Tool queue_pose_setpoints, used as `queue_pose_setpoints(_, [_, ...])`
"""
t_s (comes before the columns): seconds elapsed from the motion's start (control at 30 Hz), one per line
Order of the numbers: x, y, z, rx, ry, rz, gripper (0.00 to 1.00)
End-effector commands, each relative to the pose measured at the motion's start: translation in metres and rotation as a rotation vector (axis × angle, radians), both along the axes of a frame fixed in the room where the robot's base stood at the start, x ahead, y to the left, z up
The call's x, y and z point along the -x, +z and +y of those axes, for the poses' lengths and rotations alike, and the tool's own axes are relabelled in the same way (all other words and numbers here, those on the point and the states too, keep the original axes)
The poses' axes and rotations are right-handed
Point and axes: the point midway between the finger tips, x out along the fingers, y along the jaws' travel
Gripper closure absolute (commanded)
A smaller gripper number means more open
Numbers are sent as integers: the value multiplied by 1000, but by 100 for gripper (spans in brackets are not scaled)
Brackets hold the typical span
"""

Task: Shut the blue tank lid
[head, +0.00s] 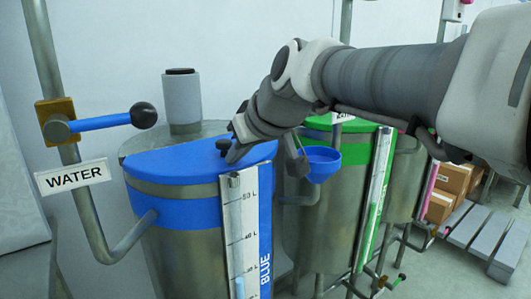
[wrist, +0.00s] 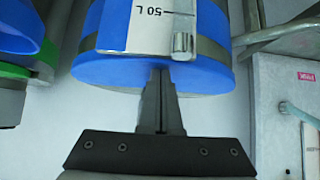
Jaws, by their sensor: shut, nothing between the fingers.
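The blue tank (head: 185,245) is a steel drum with a blue band and a litre scale marked BLUE. My gripper and wrist hide part of the lid's right side.
A WATER pipe (head: 90,215) with a blue lever (head: 100,122) stands at the left. A grey cylinder (head: 182,100) rises behind the lid. A blue funnel (head: 322,165) and a green-topped tank (head: 330,225) stand close on the right. Boxes (head: 452,178) and a pallet (head: 480,230) are farther right.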

Motion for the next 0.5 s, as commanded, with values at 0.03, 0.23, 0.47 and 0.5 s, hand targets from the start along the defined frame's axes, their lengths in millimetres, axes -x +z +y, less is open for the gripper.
queue_pose_setpoints(0.03, [4,-15,-3,17,4,37,100])
queue_pose_setpoints(0.23, [19,9,-15,14,1,29,100])
queue_pose_setpoints(0.47, [52,54,-38,6,1,13,100])
queue_pose_setpoints(0.5, [57,61,-42,6,1,11,100])
